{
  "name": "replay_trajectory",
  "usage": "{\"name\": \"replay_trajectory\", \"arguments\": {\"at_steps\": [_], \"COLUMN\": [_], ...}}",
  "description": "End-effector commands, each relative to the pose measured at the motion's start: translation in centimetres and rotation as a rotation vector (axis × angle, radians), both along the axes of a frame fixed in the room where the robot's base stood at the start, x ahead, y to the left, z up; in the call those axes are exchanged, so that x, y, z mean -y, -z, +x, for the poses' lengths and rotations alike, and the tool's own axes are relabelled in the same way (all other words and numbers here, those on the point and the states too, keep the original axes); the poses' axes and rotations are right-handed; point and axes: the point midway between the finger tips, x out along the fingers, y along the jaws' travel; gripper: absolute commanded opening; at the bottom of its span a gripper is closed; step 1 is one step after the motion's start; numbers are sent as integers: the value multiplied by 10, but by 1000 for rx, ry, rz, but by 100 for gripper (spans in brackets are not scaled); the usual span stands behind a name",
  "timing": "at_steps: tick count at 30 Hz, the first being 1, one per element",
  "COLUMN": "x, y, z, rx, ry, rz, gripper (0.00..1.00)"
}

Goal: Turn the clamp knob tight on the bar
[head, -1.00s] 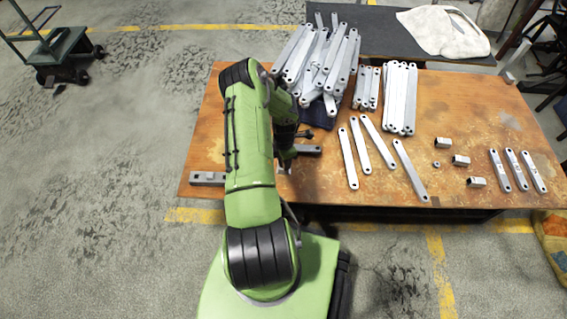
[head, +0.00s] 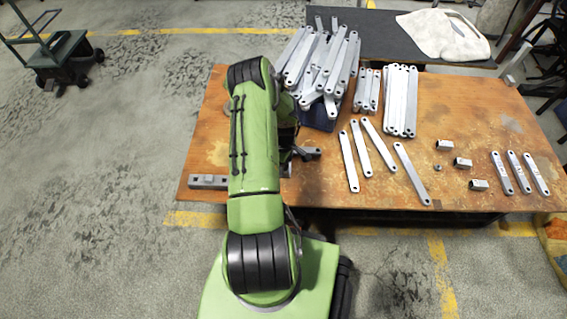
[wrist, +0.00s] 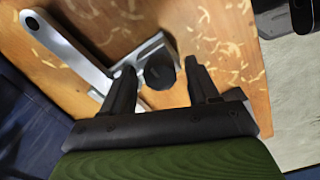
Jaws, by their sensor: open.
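The black clamp knob (wrist: 160,71) shows in the wrist view, between the two fingers of my open gripper (wrist: 161,66). I cannot tell whether either finger touches it. A grey metal clamp part (wrist: 147,49) shows just behind the knob. A flat grey bar with a round hole (wrist: 62,45) runs from the upper left toward the clamp. In the head view my arm hides the knob and most of the clamp. A grey metal piece (head: 208,181) shows left of the arm, and another short grey end (head: 312,153) shows right of it.
On the brown table (head: 480,115), a heap of brackets (head: 322,65) lies over a dark blue bin (head: 318,119) behind my gripper. Several loose flat brackets (head: 381,144) lie to the right, with small blocks (head: 463,162) beyond.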

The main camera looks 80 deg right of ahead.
Motion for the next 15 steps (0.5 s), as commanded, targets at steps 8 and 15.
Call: {"name": "replay_trajectory", "arguments": {"at_steps": [8, 15], "x": [0, 0], "y": [0, -1], "z": [0, 0], "rx": [0, -1], "ry": [-1, -219], "rz": [0, 0], "gripper": [60, 60]}}
